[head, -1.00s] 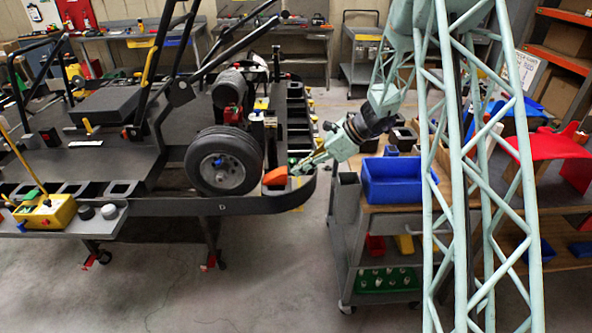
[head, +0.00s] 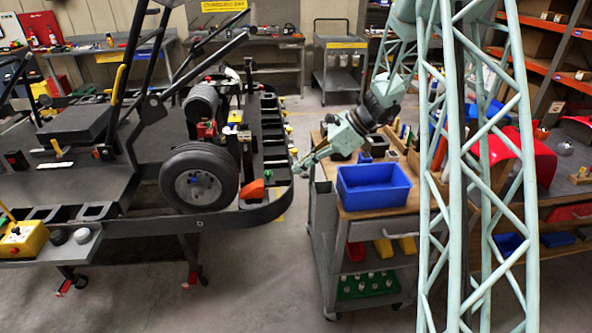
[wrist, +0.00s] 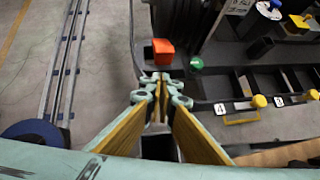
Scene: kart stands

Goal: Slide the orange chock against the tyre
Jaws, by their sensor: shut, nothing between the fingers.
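The orange chock (head: 252,189) sits on the dark kart stand's (head: 228,216) rounded end, at the right side of the black tyre (head: 199,178). Its left end is at or very near the tyre; I cannot tell whether they touch. My gripper (head: 297,167) is shut and empty, to the right of the chock and apart from it. In the wrist view the chock (wrist: 163,52) lies just beyond my closed fingertips (wrist: 162,78), with a gap between. The dark tyre (wrist: 180,17) shows behind it at the top edge.
A green knob (wrist: 196,63) stands on the stand close to the chock. Open black bins line the stand's far edge. A trolley with a blue bin (head: 373,188) stands to the right of the stand, with bare floor between.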

